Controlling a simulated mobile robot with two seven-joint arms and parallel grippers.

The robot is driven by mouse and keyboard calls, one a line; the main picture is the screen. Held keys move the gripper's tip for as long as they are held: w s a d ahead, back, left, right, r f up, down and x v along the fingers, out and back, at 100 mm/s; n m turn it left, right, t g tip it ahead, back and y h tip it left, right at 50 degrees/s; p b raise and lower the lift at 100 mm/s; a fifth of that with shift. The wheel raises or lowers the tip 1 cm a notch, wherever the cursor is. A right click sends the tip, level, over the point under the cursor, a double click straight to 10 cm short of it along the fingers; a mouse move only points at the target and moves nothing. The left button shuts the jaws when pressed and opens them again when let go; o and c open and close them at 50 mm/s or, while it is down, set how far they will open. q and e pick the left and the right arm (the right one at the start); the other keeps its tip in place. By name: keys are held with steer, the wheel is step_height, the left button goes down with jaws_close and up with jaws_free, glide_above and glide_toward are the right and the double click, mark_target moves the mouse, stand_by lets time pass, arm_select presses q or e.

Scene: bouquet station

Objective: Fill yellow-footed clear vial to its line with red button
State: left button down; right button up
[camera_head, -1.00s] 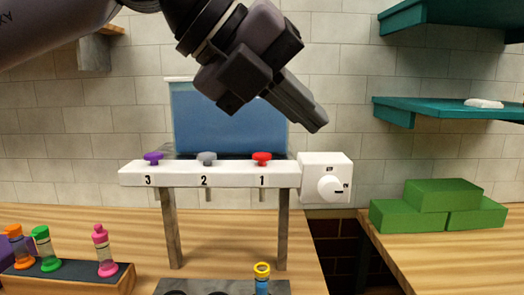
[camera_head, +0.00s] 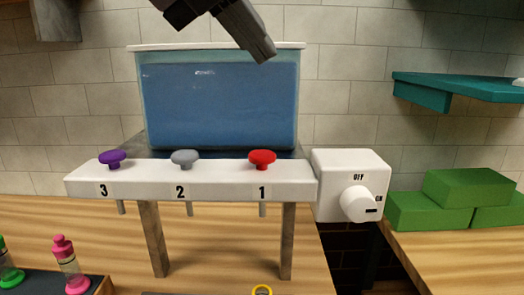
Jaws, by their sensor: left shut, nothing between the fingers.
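The red button (camera_head: 262,158) stands above the number 1 on the white dispenser bar (camera_head: 225,190). A thin spout hangs under the bar below it. A yellow ring (camera_head: 262,290), the top of the vial, shows at the bottom edge, roughly below that spout. The rest of the vial is out of the picture, so its fill level and line are hidden. My left gripper (camera_head: 264,54) is shut and empty, in front of the upper part of the blue-filled tank (camera_head: 220,105). It is well above the red button, apart from it. My right gripper is not in view.
A grey button (camera_head: 185,158) and a purple button (camera_head: 112,158) stand over numbers 2 and 3. A white dial (camera_head: 360,203) is at right, its dark mark near ON. Pink-topped (camera_head: 64,262) and green-footed (camera_head: 10,275) vials stand lower left. Green blocks (camera_head: 465,190) lie right.

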mark_target(254, 155)
arm_select(q)
step_height(254, 155, down, 9)
steer(key=b, duration=0.7)
steer(key=shift+r, duration=0.1)
stand_by(0.9)
stand_by(0.9)
steer(key=shift+f, duration=0.3)
steer(key=shift+f+b, duration=0.2)
steer(key=shift+b, duration=0.35)
